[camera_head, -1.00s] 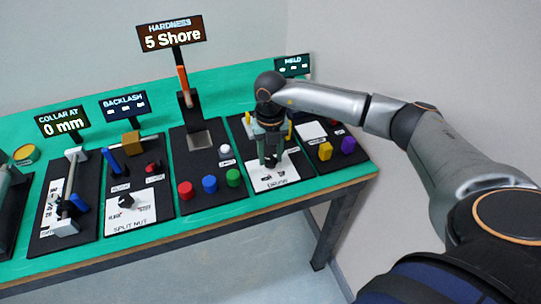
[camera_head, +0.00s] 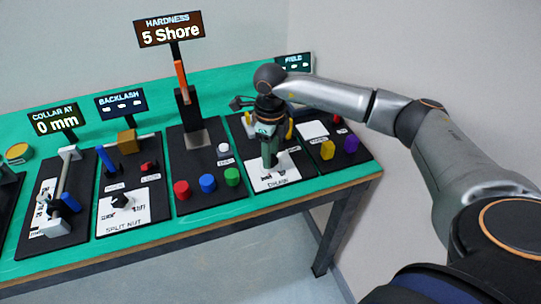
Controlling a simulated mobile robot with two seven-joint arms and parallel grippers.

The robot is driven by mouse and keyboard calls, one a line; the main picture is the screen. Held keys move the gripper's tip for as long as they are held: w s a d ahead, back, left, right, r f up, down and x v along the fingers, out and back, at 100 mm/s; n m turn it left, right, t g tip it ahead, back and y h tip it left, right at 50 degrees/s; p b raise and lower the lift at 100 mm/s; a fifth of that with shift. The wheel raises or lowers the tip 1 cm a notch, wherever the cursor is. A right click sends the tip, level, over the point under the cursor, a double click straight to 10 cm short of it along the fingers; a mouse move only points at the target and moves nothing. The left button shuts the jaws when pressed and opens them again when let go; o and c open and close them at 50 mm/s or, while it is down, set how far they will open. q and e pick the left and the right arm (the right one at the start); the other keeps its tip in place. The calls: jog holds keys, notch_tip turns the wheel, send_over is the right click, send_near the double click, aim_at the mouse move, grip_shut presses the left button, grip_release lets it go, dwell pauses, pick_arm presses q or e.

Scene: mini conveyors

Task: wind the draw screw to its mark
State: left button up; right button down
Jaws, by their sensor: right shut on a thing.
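My right gripper (camera_head: 268,165) points down at the panel right of the colored knobs. It is shut on the draw screw's small knob, which the fingers mostly hide. A white plate (camera_head: 285,172) with dial marks lies around it, and the small label at its front seems to read "DRAW". I cannot make out the mark or the knob's pointer. The dark "FIELD" display (camera_head: 294,63) stands behind, partly hidden by my arm, its digits too small to read. My left gripper is not in view.
Left of the gripper are red (camera_head: 181,190), blue (camera_head: 207,183) and green (camera_head: 232,177) knobs and the "5 Shore" hardness display (camera_head: 170,30). Yellow (camera_head: 328,150) and purple (camera_head: 351,143) knobs stand close on the right. The collar display (camera_head: 55,119) reads 0 mm.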

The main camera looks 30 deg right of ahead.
jog(key=n+b, duration=0.1)
jog(key=n, duration=0.2)
jog(key=shift+n, duration=0.4)
jog(key=n+b, duration=0.1)
jog(key=n, duration=0.2)
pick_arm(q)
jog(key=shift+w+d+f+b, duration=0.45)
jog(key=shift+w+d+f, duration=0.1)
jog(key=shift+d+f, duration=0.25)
pick_arm(e)
jog(key=shift+n, duration=1.5)
jog(key=shift+r, duration=0.1)
jog(key=c, duration=0.8)
grip_release()
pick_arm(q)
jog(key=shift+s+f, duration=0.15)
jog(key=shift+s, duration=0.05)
pick_arm(e)
jog(key=o, duration=0.4)
